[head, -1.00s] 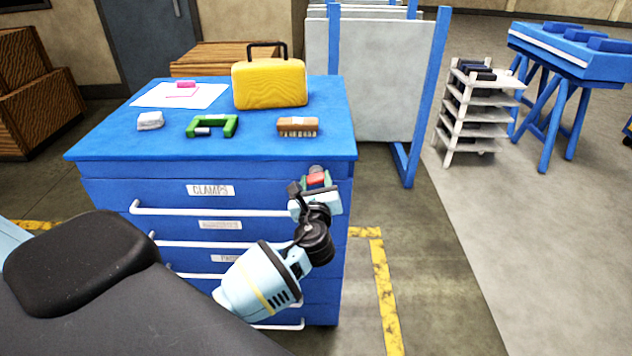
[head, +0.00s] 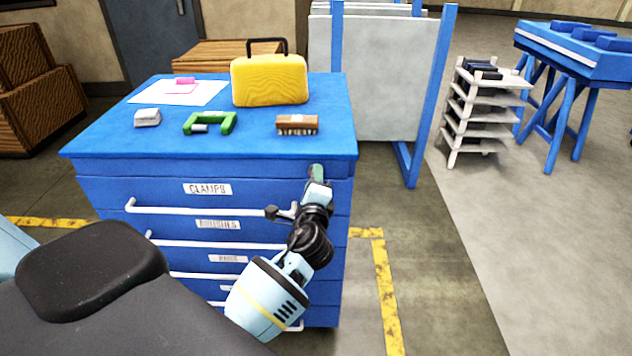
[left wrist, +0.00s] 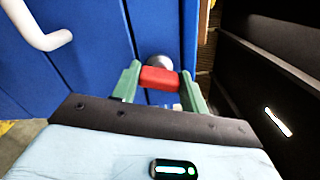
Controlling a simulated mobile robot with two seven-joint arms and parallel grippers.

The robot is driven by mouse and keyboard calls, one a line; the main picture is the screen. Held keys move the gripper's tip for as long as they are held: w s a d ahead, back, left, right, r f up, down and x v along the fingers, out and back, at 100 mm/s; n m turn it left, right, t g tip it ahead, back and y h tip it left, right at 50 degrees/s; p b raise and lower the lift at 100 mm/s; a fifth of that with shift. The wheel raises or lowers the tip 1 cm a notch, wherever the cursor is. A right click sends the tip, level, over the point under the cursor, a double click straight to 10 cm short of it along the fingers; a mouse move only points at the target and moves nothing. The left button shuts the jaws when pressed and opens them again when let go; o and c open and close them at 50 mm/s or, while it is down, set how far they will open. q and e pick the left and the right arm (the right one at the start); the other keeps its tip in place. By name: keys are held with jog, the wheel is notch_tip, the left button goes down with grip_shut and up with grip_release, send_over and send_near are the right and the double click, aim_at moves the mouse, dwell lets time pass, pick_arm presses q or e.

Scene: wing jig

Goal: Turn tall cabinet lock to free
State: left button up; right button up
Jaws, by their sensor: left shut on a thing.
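The blue cabinet (head: 115,170) stands before me, with labelled drawers and white bar handles. Its round silver lock (left wrist: 159,62) is on the blue front, partly hidden behind the red lock tab (left wrist: 159,79). My left gripper (left wrist: 159,82) is shut on the red tab, with a green finger on each side of it. In the head view my left gripper (head: 317,173) is at the upper right corner of the cabinet front, seen narrow side on, and hides the red tab. My right gripper is not in view.
On the cabinet top are a yellow case (head: 270,82), a green clamp (head: 210,123), a brush (head: 298,125), a pale block (head: 147,117) and paper (head: 150,95). A panel rack (head: 375,90) stands behind right. The floor (head: 440,270) to the right is clear.

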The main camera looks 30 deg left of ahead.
pick_arm(q)
jog(key=shift+f+n+b, duration=0.15)
jog(key=shift+n+b, duration=0.35)
jog(key=shift+n, duration=1.4)
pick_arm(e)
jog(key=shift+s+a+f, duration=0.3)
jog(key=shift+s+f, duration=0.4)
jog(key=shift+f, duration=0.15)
pick_arm(q)
jog(key=o, duration=1)
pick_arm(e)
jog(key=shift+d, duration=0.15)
pick_arm(q)
jog(key=v, duration=0.8)
jog(key=shift+b, duration=0.4)
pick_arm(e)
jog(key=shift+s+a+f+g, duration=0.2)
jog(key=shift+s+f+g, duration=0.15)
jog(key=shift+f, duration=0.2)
